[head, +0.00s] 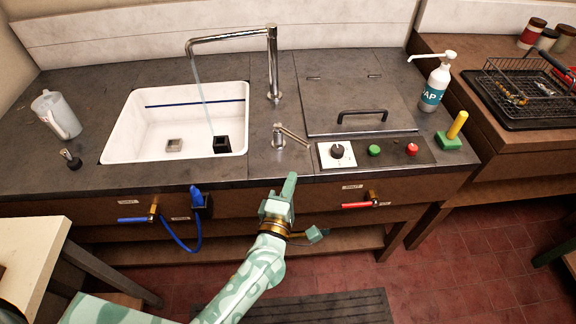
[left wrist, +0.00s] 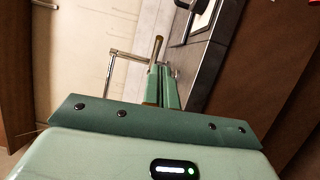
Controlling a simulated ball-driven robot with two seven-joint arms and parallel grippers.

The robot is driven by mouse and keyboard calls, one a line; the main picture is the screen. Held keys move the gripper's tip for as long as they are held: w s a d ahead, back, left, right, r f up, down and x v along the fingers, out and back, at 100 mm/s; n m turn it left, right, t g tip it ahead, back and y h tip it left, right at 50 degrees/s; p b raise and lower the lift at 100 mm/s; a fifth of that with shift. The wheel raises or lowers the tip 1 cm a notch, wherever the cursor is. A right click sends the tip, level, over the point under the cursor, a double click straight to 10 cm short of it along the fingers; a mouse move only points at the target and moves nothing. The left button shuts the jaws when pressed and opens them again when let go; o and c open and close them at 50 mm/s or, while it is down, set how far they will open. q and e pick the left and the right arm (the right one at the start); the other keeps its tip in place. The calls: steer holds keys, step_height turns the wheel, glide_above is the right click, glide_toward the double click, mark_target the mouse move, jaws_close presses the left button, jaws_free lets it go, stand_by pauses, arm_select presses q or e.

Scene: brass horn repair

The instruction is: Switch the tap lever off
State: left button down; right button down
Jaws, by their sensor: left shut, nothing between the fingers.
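The chrome tap (head: 273,65) stands behind the white sink (head: 120,135), and a thin stream of water runs from its spout. The tap lever (head: 291,133) is a short metal bar on a round base on the counter, right of the sink; it slants from upper left to lower right. My left gripper (head: 291,180) is shut and empty, pointing up at the counter's front edge, just below the lever and apart from it. In the left wrist view the shut fingers (left wrist: 163,82) point toward what looks like the lever (left wrist: 156,48). My right gripper is out of view.
A control panel (head: 400,154) with a knob and buttons lies right of the lever. A hatch with a black handle (head: 362,115) is behind it. A black block (head: 221,145) stands in the sink. Red (head: 357,206) and blue (head: 132,220) valve handles are on the front.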

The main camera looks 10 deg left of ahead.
arm_select(q)
steer(key=s, duration=0.4)
steer(key=shift+d, duration=0.3)
